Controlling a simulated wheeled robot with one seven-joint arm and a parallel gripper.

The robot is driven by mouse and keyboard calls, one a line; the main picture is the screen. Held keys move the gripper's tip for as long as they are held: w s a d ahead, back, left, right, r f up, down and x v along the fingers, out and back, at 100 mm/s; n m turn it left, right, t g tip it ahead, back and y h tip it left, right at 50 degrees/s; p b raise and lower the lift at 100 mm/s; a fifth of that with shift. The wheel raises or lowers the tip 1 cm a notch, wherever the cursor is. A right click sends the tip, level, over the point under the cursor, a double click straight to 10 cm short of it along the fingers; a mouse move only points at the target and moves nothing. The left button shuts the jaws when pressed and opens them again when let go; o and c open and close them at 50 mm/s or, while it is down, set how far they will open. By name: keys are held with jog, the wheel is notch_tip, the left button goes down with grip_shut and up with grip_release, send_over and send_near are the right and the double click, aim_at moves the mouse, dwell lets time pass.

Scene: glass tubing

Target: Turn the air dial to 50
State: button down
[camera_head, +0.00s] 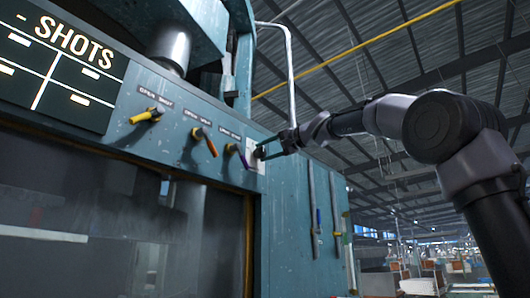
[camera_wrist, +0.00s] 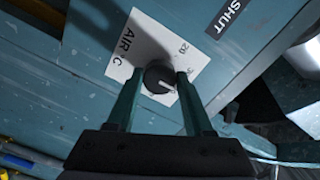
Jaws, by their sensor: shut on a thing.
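The air dial is a small round black knob (camera_wrist: 160,79) with a pale pointer mark, on a white plate (camera_wrist: 150,45) lettered "AIR". In the wrist view the mark points right and slightly down, towards my right finger. The "20" and part of a number starting with 3 show; other numbers are hidden behind my fingers and the knob. My gripper (camera_wrist: 157,76) has its two green fingers on either side of the knob, shut on it. In the head view my gripper (camera_head: 270,149) reaches the white plate (camera_head: 254,160) at the panel's right end.
A dark "SHOTS" board (camera_head: 60,60) is at upper left. Open hall space lies at the right.

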jog(key=m, duration=0.4)
jog(key=shift+d+m, duration=0.1)
jog(key=shift+m, duration=0.2)
jog(key=m, duration=0.3)
jog(key=shift+m, duration=0.3)
jog(key=m, duration=0.3)
jog(key=shift+w+f+m, duration=0.1)
jog(key=shift+m, duration=1.8)
jog(key=shift+c, duration=1.4)
grip_release()
